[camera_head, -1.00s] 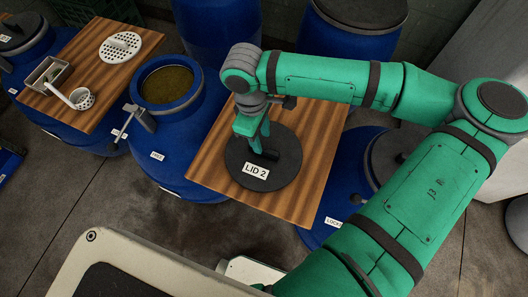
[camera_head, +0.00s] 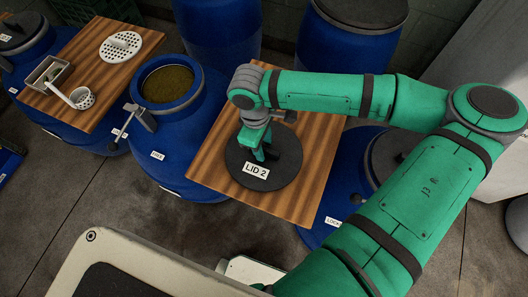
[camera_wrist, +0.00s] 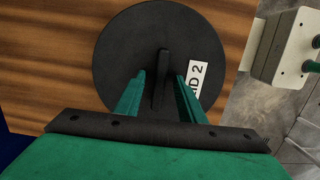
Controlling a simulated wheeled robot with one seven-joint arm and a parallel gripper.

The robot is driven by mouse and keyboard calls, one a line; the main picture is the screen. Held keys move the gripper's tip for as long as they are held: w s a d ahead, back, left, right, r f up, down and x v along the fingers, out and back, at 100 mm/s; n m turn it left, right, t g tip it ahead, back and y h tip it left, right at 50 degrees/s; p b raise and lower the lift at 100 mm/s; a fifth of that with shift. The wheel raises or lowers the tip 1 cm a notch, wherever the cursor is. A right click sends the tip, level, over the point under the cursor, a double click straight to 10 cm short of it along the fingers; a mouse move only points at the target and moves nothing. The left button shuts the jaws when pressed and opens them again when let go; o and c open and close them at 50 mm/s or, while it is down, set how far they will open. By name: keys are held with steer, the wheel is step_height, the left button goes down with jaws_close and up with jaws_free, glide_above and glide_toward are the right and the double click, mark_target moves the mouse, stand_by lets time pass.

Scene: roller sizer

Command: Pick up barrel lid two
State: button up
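Barrel lid two (camera_head: 285,172) is a flat black disc with a white "LID 2" label, lying on a wooden board. It also shows in the wrist view (camera_wrist: 120,52), where its upright handle (camera_wrist: 163,62) stands in the middle. My gripper (camera_head: 257,154) is over the lid and points down at it. In the wrist view its two green fingers are apart, one on each side of the handle, with gaps between them and it. In the head view the gripper hides part of the handle.
The wooden board (camera_head: 318,138) rests among blue barrels. An open blue barrel (camera_head: 185,125) with brownish contents stands to its left. Another board (camera_head: 78,52) at the far left holds a strainer, a ladle and a metal tray. A closed barrel (camera_head: 345,195) is at its right.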

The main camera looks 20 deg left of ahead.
steer(key=shift+f, duration=0.15)
jaws_close()
stand_by(1.5)
